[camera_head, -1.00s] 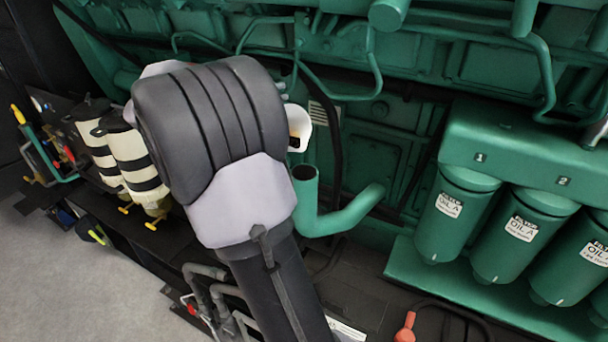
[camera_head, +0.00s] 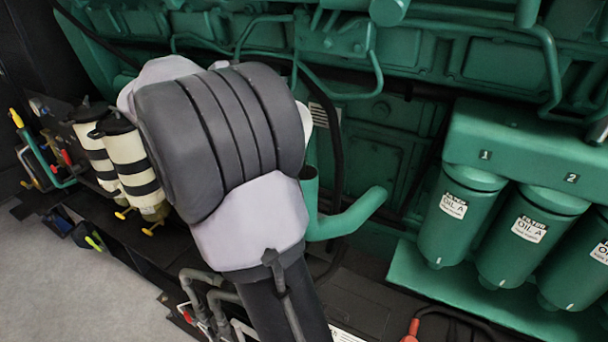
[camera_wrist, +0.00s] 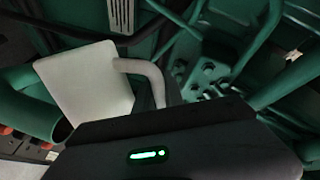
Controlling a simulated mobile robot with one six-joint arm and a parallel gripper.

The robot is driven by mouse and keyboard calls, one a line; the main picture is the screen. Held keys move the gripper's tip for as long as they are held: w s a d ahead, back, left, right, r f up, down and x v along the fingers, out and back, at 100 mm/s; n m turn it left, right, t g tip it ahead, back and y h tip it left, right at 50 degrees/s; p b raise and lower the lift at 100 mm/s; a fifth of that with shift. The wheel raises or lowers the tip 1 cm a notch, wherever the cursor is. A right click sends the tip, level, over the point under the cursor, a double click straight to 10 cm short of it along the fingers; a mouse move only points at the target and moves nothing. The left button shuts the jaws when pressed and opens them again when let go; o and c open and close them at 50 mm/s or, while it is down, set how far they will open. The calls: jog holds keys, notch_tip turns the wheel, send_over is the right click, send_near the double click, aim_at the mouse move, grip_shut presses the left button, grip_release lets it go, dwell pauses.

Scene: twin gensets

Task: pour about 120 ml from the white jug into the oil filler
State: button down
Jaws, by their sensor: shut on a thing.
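The white jug (camera_wrist: 88,88) is in front of my gripper (camera_wrist: 168,96) in the wrist view, and the gripper is shut on its handle. In the head view only a white sliver of the jug (camera_head: 306,122) shows past my arm; the gripper is hidden there. The oil filler (camera_head: 309,186) is a green upturned pipe with an open mouth, partly covered by my arm. In the wrist view its dark mouth (camera_wrist: 63,131) is close to the jug's lower left corner. I cannot tell the jug's exact tilt, and no stream of liquid is visible.
The green engine block (camera_head: 480,60) with pipes fills the back. Green oil filters (camera_head: 455,215) stand at the right. Two cream canisters with black bands (camera_head: 128,160) stand left of my arm. A red-orange handle (camera_head: 412,328) lies at the bottom.

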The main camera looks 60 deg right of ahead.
jog(key=shift+w+r+b, duration=0.1)
jog(key=shift+r+b, duration=0.05)
jog(key=shift+b, duration=0.2)
jog(key=shift+s+a+r+m+b, duration=0.1)
jog(key=shift+s+r+m+b, duration=0.6)
jog(key=shift+b, duration=1.55)
jog(key=p, duration=0.3)
jog(key=shift+w+r, duration=0.35)
jog(key=shift+r, duration=0.05)
jog(key=w+f+n+p, duration=0.1)
jog(key=p, duration=0.1)
jog(key=w+f+n+p, duration=0.1)
jog(key=p, duration=0.1)
jog(key=shift+d+f, duration=0.2)
jog(key=shift+d, duration=0.15)
jog(key=shift+s+f, duration=0.1)
jog(key=shift+f, duration=0.25)
jog(key=shift+s+a, duration=0.1)
jog(key=shift+s, duration=0.1)
jog(key=shift+w, duration=0.1)
jog(key=shift+r+p, duration=0.1)
jog(key=shift+p, duration=0.3)
